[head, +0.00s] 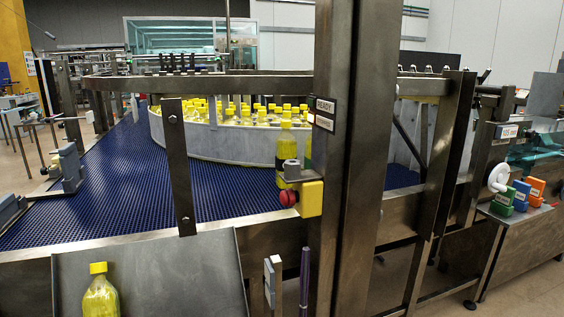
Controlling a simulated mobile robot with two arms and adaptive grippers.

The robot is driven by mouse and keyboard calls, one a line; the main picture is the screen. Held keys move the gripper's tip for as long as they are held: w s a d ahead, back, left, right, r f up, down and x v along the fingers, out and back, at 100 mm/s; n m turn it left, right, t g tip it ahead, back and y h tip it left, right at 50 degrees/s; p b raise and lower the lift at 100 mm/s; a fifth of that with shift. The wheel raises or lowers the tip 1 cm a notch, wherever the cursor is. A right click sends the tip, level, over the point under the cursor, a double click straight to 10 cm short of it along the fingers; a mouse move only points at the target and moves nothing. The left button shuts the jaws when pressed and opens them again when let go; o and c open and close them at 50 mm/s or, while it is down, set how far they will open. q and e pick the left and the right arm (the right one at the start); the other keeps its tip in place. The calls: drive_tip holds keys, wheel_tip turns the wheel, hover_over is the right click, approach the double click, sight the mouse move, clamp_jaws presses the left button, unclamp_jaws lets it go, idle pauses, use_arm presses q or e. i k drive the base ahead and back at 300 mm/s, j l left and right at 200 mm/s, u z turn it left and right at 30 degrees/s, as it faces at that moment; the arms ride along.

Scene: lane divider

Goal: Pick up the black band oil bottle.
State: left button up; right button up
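A clear bottle of yellow oil with a yellow cap (100,291) stands at the lower left, in front of a grey sloped panel; its lower part is cut off by the frame edge. I see no black band on the part that shows. Another yellow-capped bottle (286,144) stands near the steel post, partly hidden by a grey bracket and a yellow box. Many yellow-capped bottles (262,116) crowd behind a curved pale wall; bands on them are too small to tell. Neither of my grippers is in view.
A yellow box with a red button (311,198) juts from the post. Small coloured blocks (521,195) sit on a right-hand ledge.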

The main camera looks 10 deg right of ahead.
sight(286, 143)
drive_tip(key=i+j+u, duration=0.2)
drive_tip(key=j, duration=0.3)
drive_tip(key=i+j+u, duration=0.2)
drive_tip(key=j, duration=0.25)
drive_tip(key=i+j+u, duration=0.25)
drive_tip(key=i+j, duration=0.2)
